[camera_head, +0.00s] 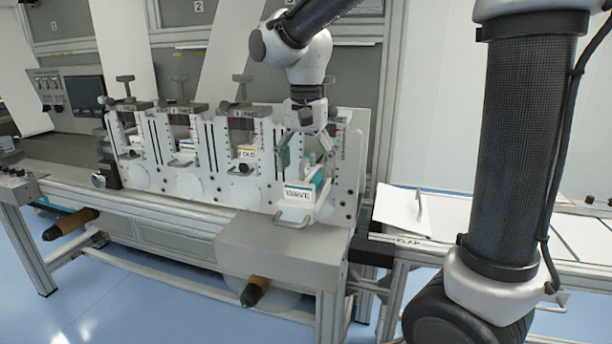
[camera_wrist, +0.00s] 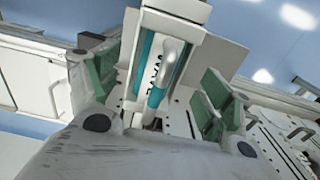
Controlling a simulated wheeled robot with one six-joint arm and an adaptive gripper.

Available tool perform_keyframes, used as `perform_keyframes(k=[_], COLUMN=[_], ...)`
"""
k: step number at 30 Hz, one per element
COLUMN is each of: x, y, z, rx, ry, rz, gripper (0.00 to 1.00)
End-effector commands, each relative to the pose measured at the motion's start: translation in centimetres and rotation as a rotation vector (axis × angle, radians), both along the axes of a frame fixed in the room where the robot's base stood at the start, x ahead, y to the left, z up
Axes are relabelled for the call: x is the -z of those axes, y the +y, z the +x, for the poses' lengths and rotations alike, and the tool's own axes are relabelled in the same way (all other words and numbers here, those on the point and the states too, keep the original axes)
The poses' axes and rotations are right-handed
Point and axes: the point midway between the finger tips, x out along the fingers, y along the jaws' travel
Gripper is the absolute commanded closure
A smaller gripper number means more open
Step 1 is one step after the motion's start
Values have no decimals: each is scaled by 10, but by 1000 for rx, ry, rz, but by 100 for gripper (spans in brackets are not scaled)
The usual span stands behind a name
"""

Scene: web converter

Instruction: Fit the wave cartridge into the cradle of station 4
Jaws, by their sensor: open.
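The wave cartridge (camera_head: 298,194) has a white front plate lettered WAVE and teal parts behind it. It is at the rightmost station (camera_head: 347,170), in front of and partly between its side plates; I cannot tell if it is fully seated in the cradle, which is mostly hidden. In the wrist view the cartridge (camera_wrist: 193,38) shows a pale bar handle between teal rollers. My gripper (camera_head: 298,152) is open above and behind the front plate. In the wrist view its green-padded fingers (camera_wrist: 155,88) stand apart on either side of the cartridge, with no visible grip on it.
Other stations to the left hold cartridges, one (camera_head: 244,155) with partly hidden lettering. A metal bench (camera_head: 270,240) runs in front. A white plate with a handle (camera_head: 402,208) lies on the table at right, by a FLAP label. White web sheets (camera_head: 128,45) hang behind.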

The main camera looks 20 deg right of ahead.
Motion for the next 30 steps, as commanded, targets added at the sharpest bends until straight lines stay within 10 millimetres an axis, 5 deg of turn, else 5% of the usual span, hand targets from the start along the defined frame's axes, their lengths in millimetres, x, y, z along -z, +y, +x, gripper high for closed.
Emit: perform_keyframes(k=[9, 20, 23, 30], x=[-69, -89, -87, -48], y=[0, -7, -33, -116], z=[0, -5, -27, -124], rx=[0, -15, -79, -379], ry=[-3, -10, -54, -243], rz=[0, 4, 16, -13], gripper=[20, 20, 20, 20])
